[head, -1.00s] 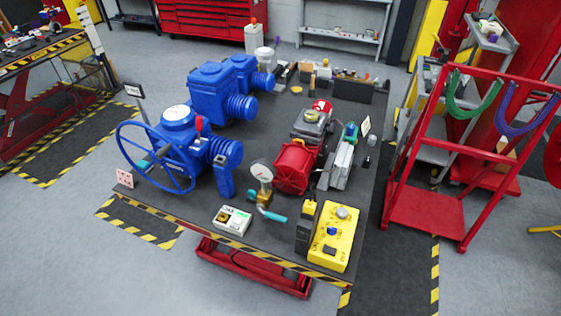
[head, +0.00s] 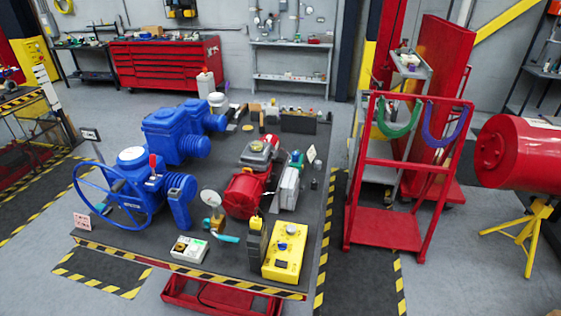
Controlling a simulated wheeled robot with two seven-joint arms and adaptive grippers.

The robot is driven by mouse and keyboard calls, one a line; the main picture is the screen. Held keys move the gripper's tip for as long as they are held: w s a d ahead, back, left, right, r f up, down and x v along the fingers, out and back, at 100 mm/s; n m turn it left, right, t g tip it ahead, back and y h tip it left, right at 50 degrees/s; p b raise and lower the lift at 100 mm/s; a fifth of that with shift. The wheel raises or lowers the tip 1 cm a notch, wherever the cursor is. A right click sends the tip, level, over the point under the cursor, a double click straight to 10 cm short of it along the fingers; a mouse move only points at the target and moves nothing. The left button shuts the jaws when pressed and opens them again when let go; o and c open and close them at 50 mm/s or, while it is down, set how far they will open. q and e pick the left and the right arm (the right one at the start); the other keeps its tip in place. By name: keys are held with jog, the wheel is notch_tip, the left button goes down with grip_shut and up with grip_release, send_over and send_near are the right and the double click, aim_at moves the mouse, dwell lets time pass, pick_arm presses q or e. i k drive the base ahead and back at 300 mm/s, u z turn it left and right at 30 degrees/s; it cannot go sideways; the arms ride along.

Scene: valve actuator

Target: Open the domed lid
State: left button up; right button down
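A blue valve actuator (head: 120,187) with a large blue handwheel (head: 78,190) stands at the left front of the dark worktable. A round white-topped cover (head: 131,155) sits on top of it and looks closed, with a red lever (head: 153,164) beside it. I cannot tell for sure whether this cover is the domed lid. A second blue actuator (head: 170,133) stands behind it. Neither of my grippers is in view.
The worktable (head: 215,175) also bears a red motor (head: 243,193), a yellow control box (head: 286,252), a gauge (head: 210,198) and a small white box (head: 188,249). A red cart (head: 386,228) and a red tank (head: 520,152) stand to the right. Grey floor (head: 448,285) is clear at the front right.

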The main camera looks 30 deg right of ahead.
aim_at(261, 158)
jog(key=z, duration=1.1)
jog(key=i, duration=0.5)
jog(key=u, duration=0.05)
